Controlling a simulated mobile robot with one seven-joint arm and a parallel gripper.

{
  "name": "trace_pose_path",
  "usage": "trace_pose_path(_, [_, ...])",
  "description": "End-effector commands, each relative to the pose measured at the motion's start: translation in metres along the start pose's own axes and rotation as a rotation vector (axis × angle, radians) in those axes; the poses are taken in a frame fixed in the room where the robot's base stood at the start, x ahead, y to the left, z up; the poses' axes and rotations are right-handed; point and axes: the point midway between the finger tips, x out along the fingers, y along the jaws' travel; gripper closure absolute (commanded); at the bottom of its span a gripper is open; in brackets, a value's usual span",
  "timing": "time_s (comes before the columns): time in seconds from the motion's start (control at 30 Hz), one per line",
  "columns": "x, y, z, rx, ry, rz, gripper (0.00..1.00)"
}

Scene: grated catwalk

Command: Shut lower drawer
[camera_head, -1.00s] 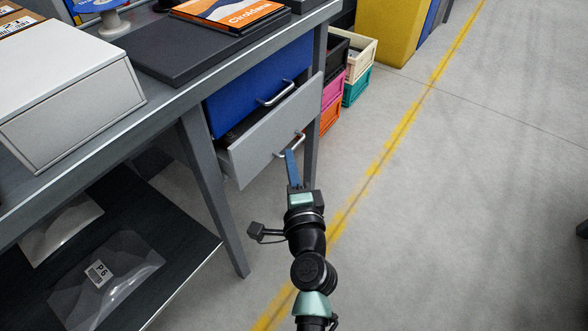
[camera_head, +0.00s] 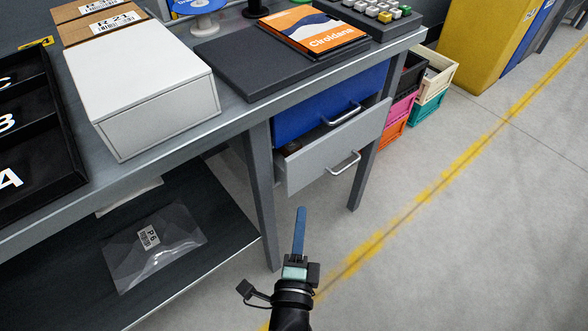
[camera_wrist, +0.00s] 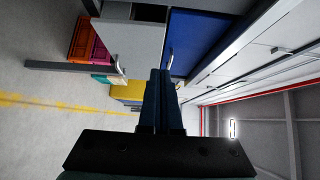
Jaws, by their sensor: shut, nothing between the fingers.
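The lower drawer (camera_head: 333,146) is grey with a silver bar handle (camera_head: 343,164). It stands partly open below the blue upper drawer (camera_head: 330,103), with a dark gap behind its front. The grey front (camera_wrist: 132,48) and the blue drawer (camera_wrist: 200,42) also show in the wrist view, turned on their side. My gripper (camera_head: 300,210) is shut and empty, its blue fingers together. In the head view it appears below and left of the handle, apart from it. In the wrist view its fingertips (camera_wrist: 160,72) overlap the drawer area; the depth gap is hard to judge.
The workbench leg (camera_head: 262,195) stands left of my gripper, and another leg (camera_head: 362,180) is right of the drawers. Stacked crates (camera_head: 425,85) sit beyond. A lower shelf (camera_head: 70,270) is at left. The floor (camera_head: 470,240) to the right is clear.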

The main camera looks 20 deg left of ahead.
Motion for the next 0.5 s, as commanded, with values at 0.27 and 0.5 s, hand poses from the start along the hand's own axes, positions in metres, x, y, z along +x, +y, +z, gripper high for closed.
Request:
trace_pose_path(0.27, [0.053, 0.001, -0.001, 0.001, 0.002, -0.002, 1.0])
trace_pose_path(0.5, [0.092, -0.004, 0.006, 0.002, -0.001, 0.002, 1.0])
